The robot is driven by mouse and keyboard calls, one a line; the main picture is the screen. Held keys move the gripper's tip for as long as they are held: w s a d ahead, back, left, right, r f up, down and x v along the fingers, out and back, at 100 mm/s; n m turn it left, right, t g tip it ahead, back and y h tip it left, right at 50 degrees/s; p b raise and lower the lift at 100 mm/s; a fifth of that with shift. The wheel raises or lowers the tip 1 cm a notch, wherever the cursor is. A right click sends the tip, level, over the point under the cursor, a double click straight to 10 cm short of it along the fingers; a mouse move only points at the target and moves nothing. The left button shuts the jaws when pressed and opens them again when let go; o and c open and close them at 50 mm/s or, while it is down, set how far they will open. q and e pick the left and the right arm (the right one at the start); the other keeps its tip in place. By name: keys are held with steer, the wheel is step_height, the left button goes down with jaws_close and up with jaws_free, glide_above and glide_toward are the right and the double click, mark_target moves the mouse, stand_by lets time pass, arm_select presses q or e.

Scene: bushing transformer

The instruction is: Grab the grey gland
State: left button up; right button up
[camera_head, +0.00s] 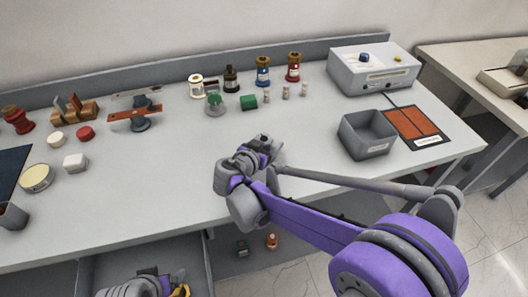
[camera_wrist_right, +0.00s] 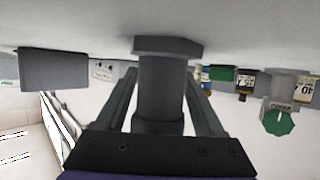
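The grey gland (camera_wrist_right: 162,90) is a dark grey cylinder with a wider angular flange, in the middle of the right wrist view. That view appears upside down, with the flange at the table side. My right gripper (camera_wrist_right: 162,78) has one finger on each side of the gland, the tips very close to it; whether they press on it is unclear. In the head view my right gripper (camera_head: 262,150) is low over the table's front middle, and it hides the gland. My left gripper (camera_head: 158,285) is partly cut off at the bottom edge; its fingers are unclear.
A grey bin (camera_head: 368,136) and an orange panel (camera_head: 417,125) lie at the right, before a grey instrument box (camera_head: 374,72). Several bushings, a green block (camera_head: 248,102) and a green-topped part (camera_head: 214,103) stand behind the gripper.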

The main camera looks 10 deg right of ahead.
jaws_close()
